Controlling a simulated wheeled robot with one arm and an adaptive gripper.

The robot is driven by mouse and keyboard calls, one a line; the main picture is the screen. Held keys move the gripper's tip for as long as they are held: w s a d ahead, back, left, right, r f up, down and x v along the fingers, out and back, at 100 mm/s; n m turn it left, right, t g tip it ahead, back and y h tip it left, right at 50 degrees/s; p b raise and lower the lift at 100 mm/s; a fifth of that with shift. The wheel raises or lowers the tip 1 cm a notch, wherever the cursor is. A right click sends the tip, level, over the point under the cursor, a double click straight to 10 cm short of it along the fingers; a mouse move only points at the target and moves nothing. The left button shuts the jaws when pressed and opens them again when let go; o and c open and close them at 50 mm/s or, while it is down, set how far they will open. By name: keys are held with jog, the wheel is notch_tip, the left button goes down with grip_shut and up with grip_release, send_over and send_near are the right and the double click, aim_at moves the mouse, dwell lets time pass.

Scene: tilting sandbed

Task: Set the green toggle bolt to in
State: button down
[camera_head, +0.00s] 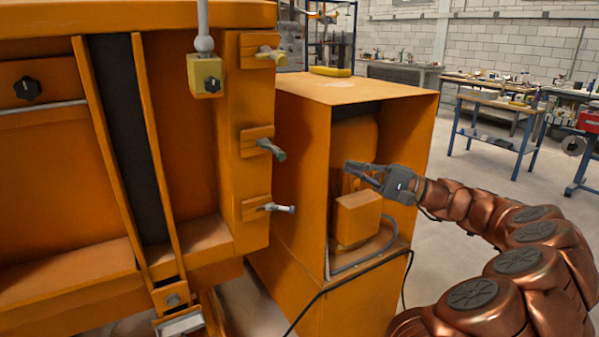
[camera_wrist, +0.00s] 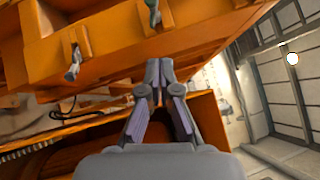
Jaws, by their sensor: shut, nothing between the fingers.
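Three toggle bolts are mounted one above another on the orange post at the machine's right edge. The top bolt (camera_head: 272,55) has a yellowish-green handle and looks most like the green one. The middle bolt (camera_head: 271,149) is dull grey and the bottom bolt (camera_head: 281,208) is pale grey; both handles point right. Two bolts show in the wrist view, one at the top (camera_wrist: 153,12) and one at left (camera_wrist: 72,64); I cannot tell which ones. My gripper (camera_head: 350,168) is shut and empty, right of the bolts and apart from them. It also shows in the wrist view (camera_wrist: 160,72).
An orange cabinet (camera_head: 290,185) with an open front and a motor inside stands behind my gripper. A yellow control box (camera_head: 206,75) hangs left of the bolts. A black cable (camera_head: 340,285) runs along the cabinet. Workbenches (camera_head: 490,115) stand far behind at right.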

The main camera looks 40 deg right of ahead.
jog(key=f+n, duration=0.1)
jog(key=n, duration=0.1)
jog(key=p, duration=0.1)
send_near(270, 148)
jog(key=w, duration=0.2)
jog(key=shift+w+a+r+y+p, duration=0.1)
jog(key=shift+a+y+p, duration=0.1)
jog(key=shift+a, duration=0.25)
jog(key=shift+w+a+r+y+p, duration=0.1)
jog(key=shift+w+a+p, duration=0.05)
jog(key=shift+a, duration=0.25)
jog(key=shift+a+f, duration=0.1)
